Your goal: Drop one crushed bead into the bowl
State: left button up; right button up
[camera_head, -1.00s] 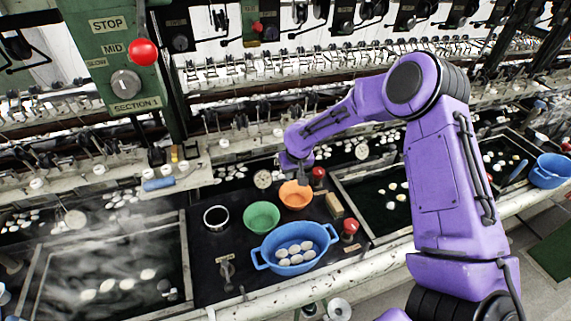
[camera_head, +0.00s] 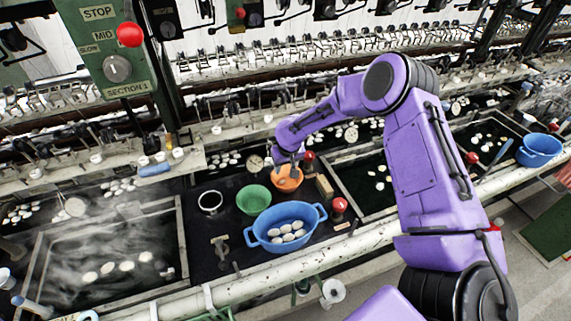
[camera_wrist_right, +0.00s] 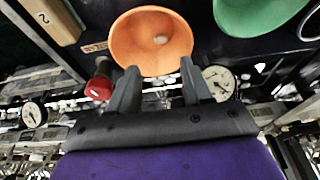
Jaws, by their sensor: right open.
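An orange bowl (camera_head: 287,184) stands on the dark worktop between the basins; it fills the top middle of the right wrist view (camera_wrist_right: 136,52). A small pale rounded piece (camera_wrist_right: 161,40) lies inside it; I cannot tell for sure whether it is a crushed bead. My right gripper (camera_wrist_right: 161,78) is open, with nothing visible between its fingers, and its fingertips are at the bowl's rim in that view. In the head view the right gripper (camera_head: 289,163) is over the far side of the orange bowl. My left gripper is not in view.
A green bowl (camera_head: 253,199), a white-rimmed dark cup (camera_head: 210,202) and a blue tub (camera_head: 271,218) with several pale cocoons (camera_head: 288,231) stand close by. A wooden block (camera_head: 324,187) and red knobs are at the right. A steaming basin (camera_head: 180,240) lies left.

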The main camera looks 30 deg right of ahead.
jog(key=b+v, duration=0.2)
jog(key=v, duration=0.8)
jog(key=shift+r, duration=0.25)
jog(key=shift+s, duration=0.15)
jog(key=shift+f, duration=0.1)
